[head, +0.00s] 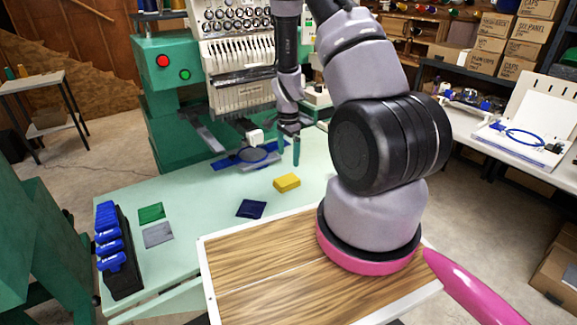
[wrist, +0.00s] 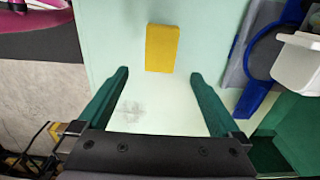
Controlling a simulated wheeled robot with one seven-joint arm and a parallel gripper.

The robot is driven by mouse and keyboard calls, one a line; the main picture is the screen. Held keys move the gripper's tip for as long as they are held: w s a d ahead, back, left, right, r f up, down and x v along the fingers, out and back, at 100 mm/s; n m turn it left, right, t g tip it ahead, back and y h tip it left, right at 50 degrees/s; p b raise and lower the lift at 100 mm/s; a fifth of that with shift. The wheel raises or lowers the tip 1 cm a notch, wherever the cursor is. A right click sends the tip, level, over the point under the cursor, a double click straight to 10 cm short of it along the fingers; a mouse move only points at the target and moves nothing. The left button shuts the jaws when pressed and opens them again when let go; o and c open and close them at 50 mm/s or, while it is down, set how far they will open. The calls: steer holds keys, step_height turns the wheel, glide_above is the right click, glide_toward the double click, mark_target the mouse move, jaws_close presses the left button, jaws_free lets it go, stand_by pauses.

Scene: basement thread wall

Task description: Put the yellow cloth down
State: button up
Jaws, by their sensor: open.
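The yellow cloth (head: 287,183) is a small folded block lying on the pale green table. It also shows in the wrist view (wrist: 162,48), at the top centre, beyond the fingertips and roughly in line with the gap between them. My gripper (head: 289,150) hangs above the table, just behind the cloth in the head view. In the wrist view my gripper (wrist: 158,75) has its two green fingers spread wide with nothing between them. The cloth is apart from both fingers.
A dark blue cloth (head: 251,208), a green cloth (head: 151,213) and a grey cloth (head: 158,235) lie on the table (head: 200,200). A black rack with blue items (head: 112,250) stands at left. The embroidery machine (head: 160,95) and a blue hoop (head: 250,156) are behind. The table's front middle is clear.

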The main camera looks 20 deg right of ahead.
steer(key=s+a+r+n+t+y, duration=0.1)
steer(key=a+r+n+t, duration=0.1)
steer(key=r, duration=1.1)
steer(key=s+a+r+n+t, duration=0.1)
steer(key=s+a+r+n, duration=0.15)
steer(key=r, duration=1.05)
steer(key=s+a+r+n+t, duration=0.2)
steer(key=s+r+n, duration=0.1)
steer(key=s+r, duration=0.5)
steer(key=s+a+r+n+t+y, duration=0.1)
steer(key=s+r+n, duration=0.3)
steer(key=s+r, duration=0.5)
steer(key=shift+s+a+r+t, duration=0.3)
steer(key=shift+s+a+t, duration=0.3)
steer(key=shift+s, duration=0.1)
